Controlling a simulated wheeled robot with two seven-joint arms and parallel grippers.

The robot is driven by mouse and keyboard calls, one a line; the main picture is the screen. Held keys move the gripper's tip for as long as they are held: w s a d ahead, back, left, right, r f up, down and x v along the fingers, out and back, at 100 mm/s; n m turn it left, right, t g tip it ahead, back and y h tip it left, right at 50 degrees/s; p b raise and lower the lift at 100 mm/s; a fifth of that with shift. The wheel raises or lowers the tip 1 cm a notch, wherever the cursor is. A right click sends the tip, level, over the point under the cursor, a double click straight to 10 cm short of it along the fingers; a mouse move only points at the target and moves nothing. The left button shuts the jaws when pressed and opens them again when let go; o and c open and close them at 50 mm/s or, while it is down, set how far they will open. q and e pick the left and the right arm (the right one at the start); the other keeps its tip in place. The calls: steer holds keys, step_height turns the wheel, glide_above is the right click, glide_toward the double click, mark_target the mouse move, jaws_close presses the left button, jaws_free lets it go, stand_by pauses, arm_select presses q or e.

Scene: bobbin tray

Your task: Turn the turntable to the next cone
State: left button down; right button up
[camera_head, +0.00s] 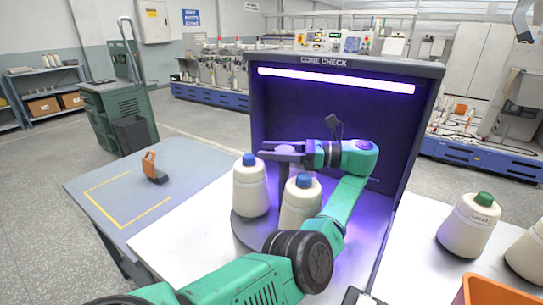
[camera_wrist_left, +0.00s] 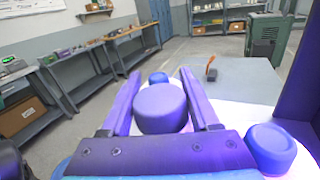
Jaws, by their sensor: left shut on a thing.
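The turntable (camera_head: 243,229) is a dark disc on the white table inside the cone-check booth. Two cream cones with blue tops show on it: one at the left (camera_head: 250,190) and one in front (camera_head: 300,203), partly hidden by my left arm. A round knob (camera_wrist_left: 161,108) stands on a post above the disc. My left gripper (camera_head: 283,151) reaches over the turntable with its fingers on either side of the knob, shut on it. In the left wrist view, one blue top (camera_wrist_left: 158,77) shows beyond the knob and another (camera_wrist_left: 271,148) at the right. My right gripper is not in view.
The booth's walls (camera_head: 425,120) close in the back and right side. Green-topped cones (camera_head: 469,225) and an orange bin (camera_head: 490,292) stand at the right. An orange-handled tool (camera_head: 153,168) stands on the grey table at the left, which is otherwise clear.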

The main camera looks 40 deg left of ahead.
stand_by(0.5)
arm_select(q)
steer(key=shift+c, duration=0.6)
jaws_free()
step_height(320, 180, up, 20)
steer(key=p, duration=0.7)
